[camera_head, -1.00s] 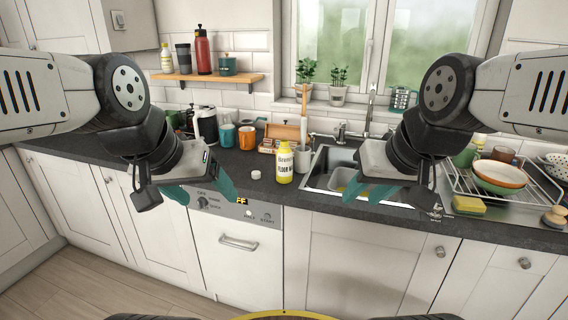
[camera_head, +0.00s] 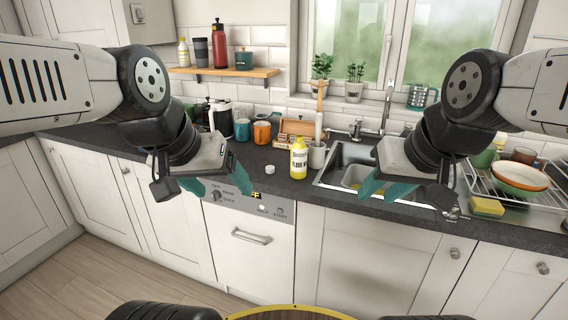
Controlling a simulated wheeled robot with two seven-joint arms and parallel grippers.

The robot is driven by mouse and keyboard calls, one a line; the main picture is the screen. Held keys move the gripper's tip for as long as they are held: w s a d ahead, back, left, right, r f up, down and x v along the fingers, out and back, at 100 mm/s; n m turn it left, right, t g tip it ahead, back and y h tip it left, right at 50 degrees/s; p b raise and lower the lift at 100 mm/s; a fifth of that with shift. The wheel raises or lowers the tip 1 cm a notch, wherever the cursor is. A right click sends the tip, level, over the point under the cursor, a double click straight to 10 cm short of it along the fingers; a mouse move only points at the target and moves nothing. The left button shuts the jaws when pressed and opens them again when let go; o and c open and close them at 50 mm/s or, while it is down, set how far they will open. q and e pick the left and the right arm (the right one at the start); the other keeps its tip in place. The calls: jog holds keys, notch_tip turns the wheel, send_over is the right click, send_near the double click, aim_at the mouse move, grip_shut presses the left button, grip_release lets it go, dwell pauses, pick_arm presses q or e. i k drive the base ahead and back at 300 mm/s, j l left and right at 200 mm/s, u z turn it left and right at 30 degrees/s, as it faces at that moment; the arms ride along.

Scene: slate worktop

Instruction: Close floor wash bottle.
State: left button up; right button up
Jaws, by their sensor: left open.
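The yellow floor wash bottle (camera_head: 298,160) stands upright on the slate worktop near its front edge, left of the sink. Its label is partly readable and its neck shows no cap. A small white cap (camera_head: 270,169) lies on the worktop just left of the bottle. My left gripper (camera_head: 215,189) is open and empty, with teal fingers, left of the cap and in front of the worktop edge. My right gripper (camera_head: 384,190) has teal fingers and hangs in front of the sink, right of the bottle. Its fingers appear apart, with nothing visible between them.
A white mug (camera_head: 317,156) stands close to the right of the bottle. The sink (camera_head: 338,158) lies further right, then a dish rack (camera_head: 497,187) with bowls and a yellow sponge (camera_head: 487,207). Orange and teal mugs and a wooden box (camera_head: 297,127) stand behind. The worktop around the cap is clear.

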aim_at(299, 150)
jog(key=i+j+z, duration=0.55)
jog(key=i+j, duration=0.15)
